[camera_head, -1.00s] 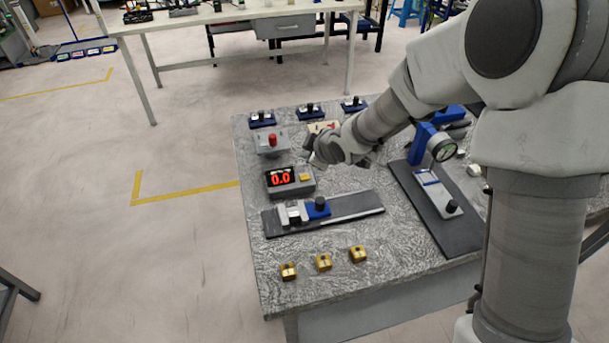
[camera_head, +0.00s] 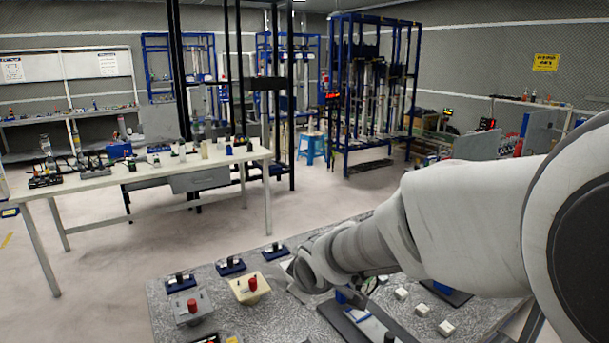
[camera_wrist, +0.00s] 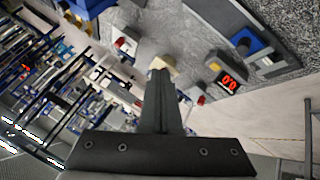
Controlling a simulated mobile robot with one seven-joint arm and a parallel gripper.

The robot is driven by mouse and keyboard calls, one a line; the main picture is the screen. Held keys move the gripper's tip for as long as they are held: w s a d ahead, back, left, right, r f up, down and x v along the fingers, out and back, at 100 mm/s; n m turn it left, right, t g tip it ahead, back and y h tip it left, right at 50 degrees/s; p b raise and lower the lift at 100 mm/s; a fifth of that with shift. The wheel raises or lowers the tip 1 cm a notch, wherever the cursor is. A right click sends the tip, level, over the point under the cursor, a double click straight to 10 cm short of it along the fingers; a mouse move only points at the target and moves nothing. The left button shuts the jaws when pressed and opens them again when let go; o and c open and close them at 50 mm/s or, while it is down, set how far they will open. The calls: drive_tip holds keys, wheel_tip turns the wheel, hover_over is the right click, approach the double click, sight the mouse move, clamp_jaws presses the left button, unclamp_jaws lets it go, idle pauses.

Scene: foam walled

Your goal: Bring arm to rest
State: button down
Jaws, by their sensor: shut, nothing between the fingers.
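My arm reaches in from the right of the head view, nearly level, over the grey speckled table (camera_head: 270,325). My gripper (camera_head: 292,290) is at its far end, partly hidden by the wrist, close to a cream box with a red button (camera_head: 250,289). In the wrist view my gripper (camera_wrist: 159,74) is shut and empty, its fingers together and pointing toward the table. The fingertips overlap the cream box (camera_wrist: 164,64) in that picture; I cannot tell whether they touch it.
A grey box with a red button (camera_head: 193,307) and several blue-based fixtures stand left of the arm. White blocks (camera_head: 422,309) lie right of it. A red-digit display (camera_wrist: 228,84) shows in the wrist view. A long white bench (camera_head: 160,172) stands beyond, with open floor between.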

drive_tip(key=s+d+r+m+h, duration=0.2)
drive_tip(key=s+d+r+m, duration=0.4)
drive_tip(key=s+d, duration=0.4)
drive_tip(key=s+d+m+g, duration=0.1)
drive_tip(key=s+d+m, duration=0.1)
drive_tip(key=s, duration=0.4)
drive_tip(key=s+d+r+m+g, duration=0.1)
drive_tip(key=s+d+m, duration=0.1)
drive_tip(key=s, duration=0.5)
drive_tip(key=shift+d+m, duration=0.35)
drive_tip(key=shift+m, duration=0.35)
